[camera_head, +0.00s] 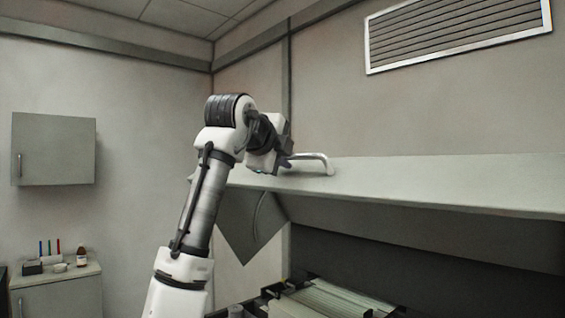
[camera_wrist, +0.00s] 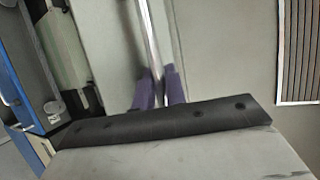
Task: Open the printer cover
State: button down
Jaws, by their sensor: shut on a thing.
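The printer cover (camera_head: 430,184) is a wide pale grey panel, raised high in the head view, with a dark opening below it. A light bar handle (camera_head: 322,160) stands on its upper face near the left end. My gripper (camera_head: 287,160) is at the left part of this handle. In the wrist view, the two purple fingers of my gripper (camera_wrist: 159,76) are shut around the metal bar of the handle (camera_wrist: 150,35). The cover also shows there as a pale surface (camera_wrist: 108,45). The fingertips are partly hidden by my arm in the head view.
Below the raised cover lies the printer's inside, with a pale ribbed part (camera_head: 335,300). A wall vent (camera_head: 460,35) is high at right.

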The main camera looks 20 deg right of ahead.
jog(key=c, duration=1.5)
grip_release()
jog(key=shift+o, duration=0.2)
jog(key=shift+a, duration=0.1)
jog(key=b+v, duration=0.4)
jog(key=v, duration=0.9)
jog(key=shift+s+a+r, duration=0.2)
jog(key=shift+s+a, duration=0.05)
jog(key=shift+s, duration=0.05)
jog(key=shift+c, duration=0.3)
